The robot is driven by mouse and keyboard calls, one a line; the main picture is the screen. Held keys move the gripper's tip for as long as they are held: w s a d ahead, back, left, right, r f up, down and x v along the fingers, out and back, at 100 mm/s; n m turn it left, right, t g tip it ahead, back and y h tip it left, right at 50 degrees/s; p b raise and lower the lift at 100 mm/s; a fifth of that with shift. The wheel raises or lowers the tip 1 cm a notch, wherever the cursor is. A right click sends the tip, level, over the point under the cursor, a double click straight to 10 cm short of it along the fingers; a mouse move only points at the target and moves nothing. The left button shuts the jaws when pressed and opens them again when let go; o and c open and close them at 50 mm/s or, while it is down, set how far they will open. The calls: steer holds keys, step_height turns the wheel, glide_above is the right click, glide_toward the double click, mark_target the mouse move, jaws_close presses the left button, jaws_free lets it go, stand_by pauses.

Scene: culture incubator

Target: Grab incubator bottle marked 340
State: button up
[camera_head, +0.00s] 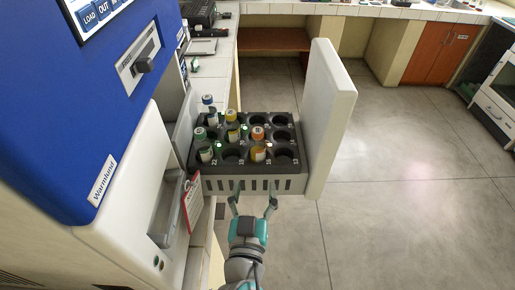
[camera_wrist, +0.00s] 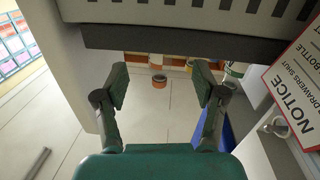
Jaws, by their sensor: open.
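A black bottle rack (camera_head: 287,172) sits in the pulled-out incubator drawer. It holds a blue-capped bottle (camera_head: 208,103) at back left, a green-capped bottle (camera_head: 204,145) at front left, a yellow-capped bottle (camera_head: 232,128) in the middle and an orange-capped bottle (camera_head: 258,146) in the front row. Their labels are too small to read, so I cannot tell which is marked 340. My gripper (camera_head: 254,198) is open and empty, just in front of and below the drawer's slotted wall. In the wrist view, my gripper (camera_wrist: 160,82) shows spread fingers with nothing between them.
The drawer's white front panel (camera_head: 328,120) stands tall at the right of the rack. The blue and white incubator (camera_head: 110,120) rises at the left. A red-and-white notice (camera_wrist: 298,75) hangs beside the drawer. Open floor (camera_head: 410,180) lies to the right.

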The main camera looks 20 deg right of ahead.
mark_target(256, 155)
steer(key=shift+m+h, duration=0.6)
steer(key=shift+m, duration=0.3)
steer(key=w, duration=0.1)
steer(key=w+d+r, duration=0.1)
steer(key=w, duration=0.1)
steer(key=w+d+r, duration=0.1)
steer(key=shift+w+d+r, duration=0.15)
steer(key=shift+r, duration=0.05)
steer(key=shift+a+x, duration=0.1)
steer(key=shift+x, duration=1.3)
steer(key=shift+a+x, duration=0.15)
steer(key=shift+x, duration=1.3)
steer(key=shift+w+f, duration=0.1)
steer(key=shift+w, duration=0.05)
steer(key=c, duration=1.3)
steer(key=shift+o, duration=0.2)
